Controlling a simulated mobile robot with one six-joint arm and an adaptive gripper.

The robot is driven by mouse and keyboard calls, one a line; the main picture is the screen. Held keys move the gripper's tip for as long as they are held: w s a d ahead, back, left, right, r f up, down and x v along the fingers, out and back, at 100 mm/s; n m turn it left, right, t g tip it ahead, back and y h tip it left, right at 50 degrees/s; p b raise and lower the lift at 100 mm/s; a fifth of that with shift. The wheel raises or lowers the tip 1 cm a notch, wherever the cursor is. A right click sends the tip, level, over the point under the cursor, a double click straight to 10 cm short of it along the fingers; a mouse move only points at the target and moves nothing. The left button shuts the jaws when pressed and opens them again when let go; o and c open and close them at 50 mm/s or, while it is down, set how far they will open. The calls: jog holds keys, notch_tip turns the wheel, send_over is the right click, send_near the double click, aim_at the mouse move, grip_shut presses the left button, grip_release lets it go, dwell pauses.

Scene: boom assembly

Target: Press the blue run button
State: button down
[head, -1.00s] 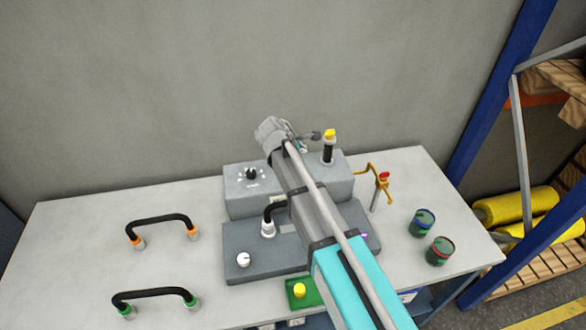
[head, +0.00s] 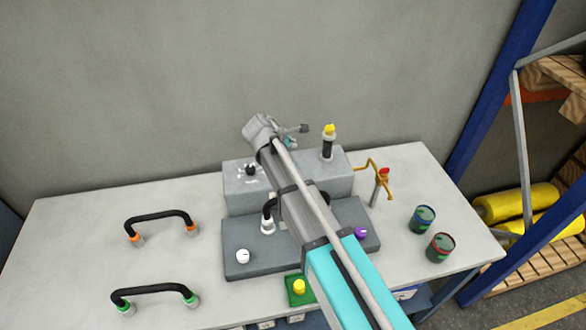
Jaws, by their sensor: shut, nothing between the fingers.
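No blue button shows in the head view; my arm covers the middle of the grey control boxes. The rear grey box (head: 340,181) carries a black selector knob (head: 250,170) and a black post with a yellow top (head: 328,142). The lower front box (head: 240,271) carries a white knob (head: 243,256), a black hose in a white fitting (head: 268,226) and a purple knob (head: 361,233). My gripper (head: 292,143) is at the far end of my arm, near the rear box's back edge. It is shut and empty, mostly hidden by the wrist, its fingertips unclear.
A yellow button on a green base (head: 299,287) sits at the table's front. Two black handles (head: 160,217) stand left. A brass valve with a red top (head: 382,176) and two dark cans (head: 423,219) stand right. A grey wall is behind.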

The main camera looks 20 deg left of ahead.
jog(key=shift+f+b, duration=3.6)
jog(key=shift+f, duration=0.25)
jog(key=shift+f, duration=0.15)
jog(key=shift+f+b, duration=0.25)
jog(key=shift+b, duration=0.15)
jog(key=shift+f+b, duration=0.5)
jog(key=shift+b, duration=0.05)
jog(key=shift+r, duration=0.1)
jog(key=shift+r+p, duration=0.85)
jog(key=shift+p, duration=0.15)
jog(key=shift+r+p, duration=2.5)
